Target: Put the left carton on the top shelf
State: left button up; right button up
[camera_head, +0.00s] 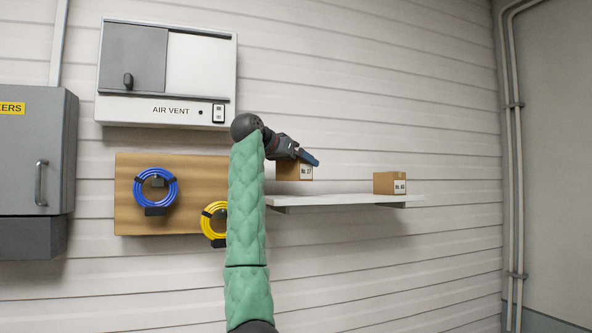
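My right gripper is out of view. Only one shelf shows.
Another brown carton (384,183) stands at the shelf's right end, with bare shelf between. Left are a wooden board (190,190) with a blue hose coil (138,187) and a yellow one (206,222), an air vent box (200,75) above, and a grey cabinet (25,150).

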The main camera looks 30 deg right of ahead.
aim_at(296, 177)
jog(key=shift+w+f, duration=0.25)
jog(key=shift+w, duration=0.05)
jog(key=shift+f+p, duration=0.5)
jog(key=shift+p, duration=0.2)
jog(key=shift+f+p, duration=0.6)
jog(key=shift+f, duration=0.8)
pick_arm(q)
jog(key=r, duration=0.3)
jog(key=shift+s+r, duration=0.1)
jog(key=shift+s, duration=0.2)
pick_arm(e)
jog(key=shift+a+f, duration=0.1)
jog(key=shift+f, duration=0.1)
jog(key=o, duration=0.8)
